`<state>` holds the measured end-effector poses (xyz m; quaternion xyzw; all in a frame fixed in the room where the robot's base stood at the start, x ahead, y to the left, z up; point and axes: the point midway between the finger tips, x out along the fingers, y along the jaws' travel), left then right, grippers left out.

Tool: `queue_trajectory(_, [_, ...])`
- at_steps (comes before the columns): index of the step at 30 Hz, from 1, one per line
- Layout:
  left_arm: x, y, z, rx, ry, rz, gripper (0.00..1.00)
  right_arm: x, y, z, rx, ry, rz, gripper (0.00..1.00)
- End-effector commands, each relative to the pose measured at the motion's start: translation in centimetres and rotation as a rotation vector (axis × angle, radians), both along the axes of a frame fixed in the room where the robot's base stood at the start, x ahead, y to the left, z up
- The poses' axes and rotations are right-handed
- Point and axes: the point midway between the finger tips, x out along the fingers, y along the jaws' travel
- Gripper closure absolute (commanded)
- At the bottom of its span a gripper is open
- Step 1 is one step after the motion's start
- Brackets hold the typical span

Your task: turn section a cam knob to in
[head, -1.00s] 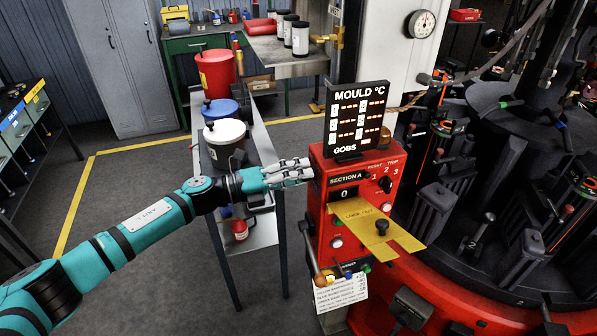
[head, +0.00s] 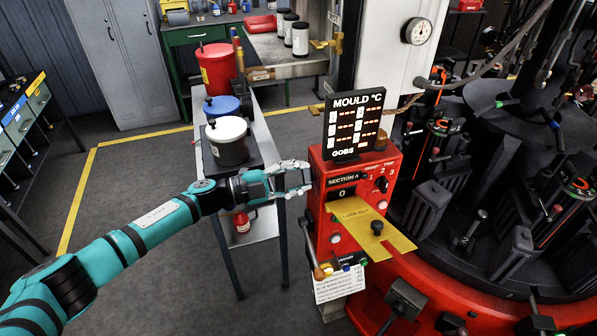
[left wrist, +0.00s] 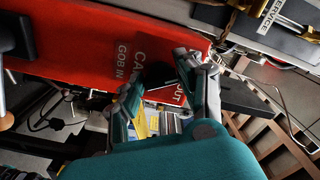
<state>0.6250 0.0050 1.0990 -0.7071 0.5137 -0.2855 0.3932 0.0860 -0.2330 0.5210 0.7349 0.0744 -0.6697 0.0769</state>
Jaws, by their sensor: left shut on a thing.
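The red section A box (head: 343,215) stands right of centre in the head view, with a SECTION A label and a 0 display. My left gripper (head: 303,179) is at its left side face. In the left wrist view that red face (left wrist: 80,45) carries the words CAM, GOB IN and OUT. The dark cam knob (left wrist: 158,73) sits between the fingertips of my left gripper (left wrist: 164,82), which is shut on it. The fingers partly cover the knob, and I cannot tell its pointer direction. In the head view the knob is hidden. My right gripper is not in view.
A yellow plate (head: 392,236) juts from the box front, and a MOULD °C display (head: 353,125) stands on top. A narrow bench (head: 262,140) with pots is behind my left arm. The dark rotary machine (head: 510,215) fills the right. Floor at left is open.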

Motion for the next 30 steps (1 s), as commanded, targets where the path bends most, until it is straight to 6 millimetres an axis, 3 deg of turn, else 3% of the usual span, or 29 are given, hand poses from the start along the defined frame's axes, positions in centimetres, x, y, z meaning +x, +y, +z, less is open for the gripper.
queue_trajectory(12, [-0.07, -0.01, -0.11, -0.064, 0.200, 0.000, 0.96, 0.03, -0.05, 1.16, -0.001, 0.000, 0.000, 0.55])
queue_trajectory(30, [-0.09, -0.01, -0.20, -0.075, 0.235, 0.000, 0.96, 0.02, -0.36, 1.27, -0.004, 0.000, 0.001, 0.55])
